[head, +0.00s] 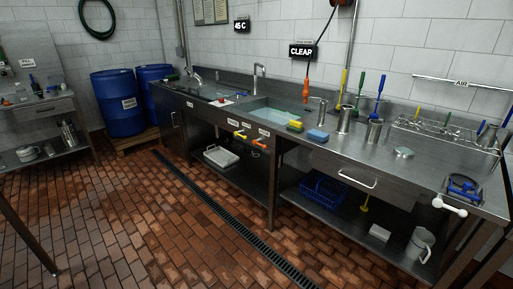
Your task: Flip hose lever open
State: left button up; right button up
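A yellow lever (240,135) and an orange lever (259,143) stick out from the front panel of the steel sink counter, below the sink (262,112). Small white labels sit by them, too small to read, so I cannot tell which lever is for the hose. Both levers look roughly sideways, but their exact angle is hard to tell. A dark green hose (83,22) hangs coiled on the far wall at upper left. Neither of my grippers is in view.
Blue drums (122,103) stand on a pallet at the back left. A long drain grate (228,217) crosses the brick floor before the counter. Sponges (317,136), steel cups and brushes stand on the counter. The floor in front is largely clear.

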aim_at(254, 142)
jog(key=i+u, duration=0.15)
jog(key=i, duration=1.45)
